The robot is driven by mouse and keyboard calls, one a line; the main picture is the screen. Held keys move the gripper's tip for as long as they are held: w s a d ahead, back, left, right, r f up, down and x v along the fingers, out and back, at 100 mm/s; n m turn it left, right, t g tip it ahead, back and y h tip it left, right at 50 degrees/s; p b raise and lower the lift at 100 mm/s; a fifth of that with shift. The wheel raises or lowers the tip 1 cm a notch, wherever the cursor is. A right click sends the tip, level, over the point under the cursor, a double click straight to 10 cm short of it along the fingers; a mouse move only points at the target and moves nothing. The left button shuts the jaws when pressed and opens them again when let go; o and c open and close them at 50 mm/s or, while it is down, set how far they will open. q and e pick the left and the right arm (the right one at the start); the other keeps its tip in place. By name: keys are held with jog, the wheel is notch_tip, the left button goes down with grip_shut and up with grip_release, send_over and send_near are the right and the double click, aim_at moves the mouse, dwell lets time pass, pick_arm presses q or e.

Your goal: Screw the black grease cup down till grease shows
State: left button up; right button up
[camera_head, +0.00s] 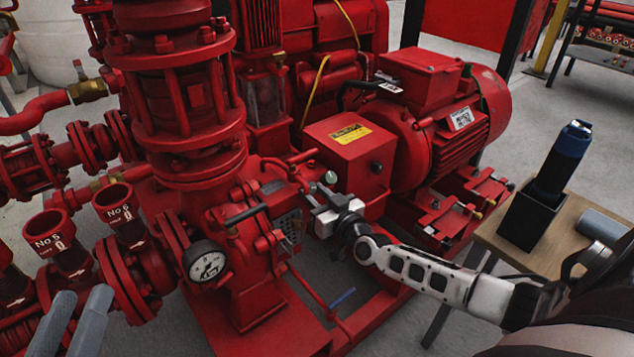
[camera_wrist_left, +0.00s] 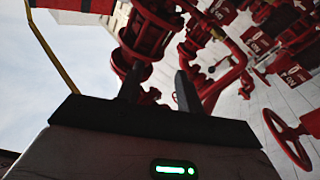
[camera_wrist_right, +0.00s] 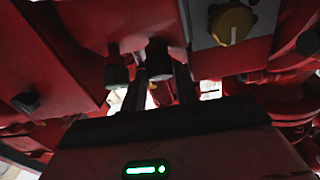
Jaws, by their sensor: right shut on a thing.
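My right gripper (camera_head: 318,206) is at the side of the red pump's bearing housing, and the thing in its jaws is hidden in the head view. In the right wrist view a dark round cup (camera_wrist_right: 159,60), which looks like the black grease cup, hangs between the dark fingers of my right gripper (camera_wrist_right: 158,88). The gripper is shut on it, though the contact is in shadow. No grease can be made out there. My left gripper (camera_head: 75,318) is open and empty at the lower left; its two fingers stand apart in the left wrist view (camera_wrist_left: 158,88).
A second dark cylinder (camera_wrist_right: 117,71) and a yellow knob (camera_wrist_right: 232,22) are close to my right gripper. A pressure gauge (camera_head: 206,262) and red pipes (camera_head: 120,215) lie between the arms. A wooden table (camera_head: 490,235) with a black holder (camera_head: 525,218) stands at right.

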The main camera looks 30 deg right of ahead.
jog(key=m+h+p, duration=0.2)
jog(key=m+p, duration=0.1)
jog(key=shift+a+r+h, duration=0.15)
jog(key=shift+r+h, duration=0.15)
jog(key=shift+r, duration=0.05)
jog(key=shift+f+m, duration=0.3)
pick_arm(q)
jog(key=f+g, duration=0.1)
jog(key=s+f+g+y, duration=0.1)
jog(key=s+f+n+g, duration=0.1)
jog(key=f, duration=0.1)
jog(key=shift+y, duration=0.3)
pick_arm(e)
jog(key=o, duration=0.7)
